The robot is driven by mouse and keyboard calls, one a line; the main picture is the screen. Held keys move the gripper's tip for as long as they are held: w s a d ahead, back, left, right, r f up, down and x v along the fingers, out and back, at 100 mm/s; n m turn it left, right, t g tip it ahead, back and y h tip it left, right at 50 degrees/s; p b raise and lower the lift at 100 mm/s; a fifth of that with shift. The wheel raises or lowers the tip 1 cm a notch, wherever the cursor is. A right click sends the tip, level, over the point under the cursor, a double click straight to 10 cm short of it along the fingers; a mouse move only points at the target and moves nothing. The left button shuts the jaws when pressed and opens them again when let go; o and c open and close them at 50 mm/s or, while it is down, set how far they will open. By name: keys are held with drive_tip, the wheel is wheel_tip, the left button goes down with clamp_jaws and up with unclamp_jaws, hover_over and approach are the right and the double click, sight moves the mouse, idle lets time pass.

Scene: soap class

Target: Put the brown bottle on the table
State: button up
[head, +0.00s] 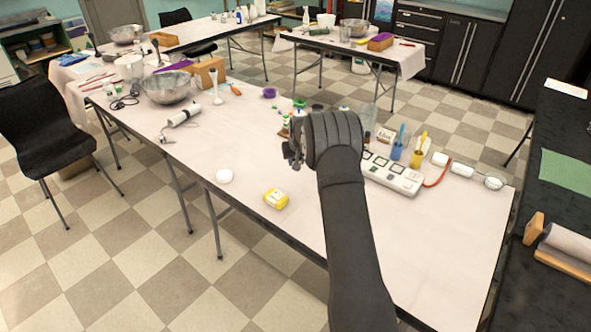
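The long white-topped table (260,140) runs through the middle of the head view. My gripper (291,152) is over it, at the end of my dark arm, pointing left. Its fingers are small and dark, and I cannot tell whether they are open or shut or hold anything. Small bottles with green and white caps (299,104) stand just behind it, partly hidden by my wrist. I cannot pick out the brown bottle with certainty; it may be among these or hidden behind my arm.
A steel bowl (167,87) is at the left. The right front tabletop is clear.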

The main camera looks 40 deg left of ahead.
drive_tip(key=shift+s+a+f, duration=0.1)
drive_tip(key=shift+a+f, duration=0.3)
drive_tip(key=shift+a, duration=0.1)
drive_tip(key=shift+f, duration=1.9)
drive_tip(key=shift+f, duration=0.15)
drive_tip(key=o, duration=1)
drive_tip(key=shift+s+d+r, duration=0.1)
drive_tip(key=shift+r, duration=0.45)
drive_tip(key=v, duration=1.1)
